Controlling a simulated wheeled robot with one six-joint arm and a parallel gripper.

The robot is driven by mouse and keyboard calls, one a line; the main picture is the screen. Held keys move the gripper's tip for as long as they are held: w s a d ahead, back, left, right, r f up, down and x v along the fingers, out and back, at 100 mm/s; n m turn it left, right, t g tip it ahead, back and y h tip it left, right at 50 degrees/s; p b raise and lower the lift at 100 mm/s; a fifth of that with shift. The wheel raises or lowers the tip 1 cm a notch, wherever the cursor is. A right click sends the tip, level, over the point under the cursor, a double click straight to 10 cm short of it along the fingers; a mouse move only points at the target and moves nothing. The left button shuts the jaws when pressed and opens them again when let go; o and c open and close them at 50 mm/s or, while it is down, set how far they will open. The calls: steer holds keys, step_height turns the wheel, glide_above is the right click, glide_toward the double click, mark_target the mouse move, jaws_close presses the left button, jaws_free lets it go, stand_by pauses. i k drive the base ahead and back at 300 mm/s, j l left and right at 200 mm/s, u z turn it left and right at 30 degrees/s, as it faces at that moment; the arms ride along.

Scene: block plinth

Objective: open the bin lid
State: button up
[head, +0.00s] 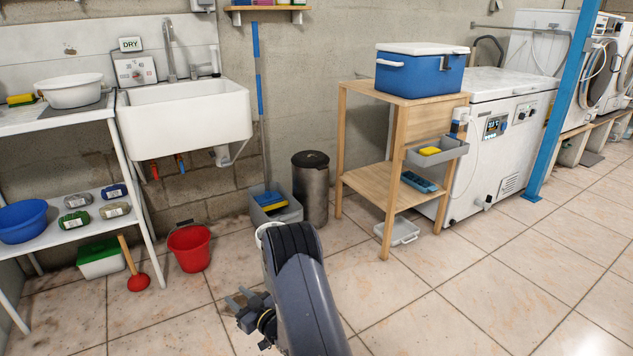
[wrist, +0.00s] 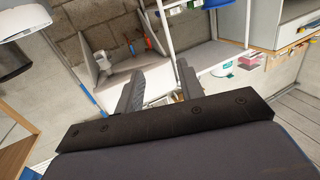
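The bin (head: 313,195) is a dark grey metallic cylinder standing on the floor against the back wall, between the sink and the wooden stand. Its black lid (head: 310,159) lies flat on top and looks closed. My gripper (head: 240,298) hangs low over the floor tiles, in front of the bin and to its left, apart from it. In the wrist view, my gripper (wrist: 158,88) shows two dark fingers spread apart with nothing between them. My arm hides part of the floor in front of the bin. I cannot pick out the bin surely in the wrist view.
A grey crate (head: 282,210) with a blue item stands just left of the bin. A red bucket (head: 189,247) and a plunger (head: 138,280) are further left. The wooden stand (head: 384,180) with a cool box (head: 421,70) is at right. The floor at front right is clear.

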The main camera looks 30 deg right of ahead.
mark_target(307, 160)
steer(key=i+l+z, duration=0.15)
steer(key=i+l, duration=0.3)
steer(key=i+l+z, duration=0.2)
steer(key=i+l, duration=0.3)
steer(key=i+l+z, duration=0.15)
steer(key=i+l, duration=0.25)
steer(key=i+l+z, duration=0.15)
steer(key=i+l, duration=0.15)
steer(key=i, duration=0.35)
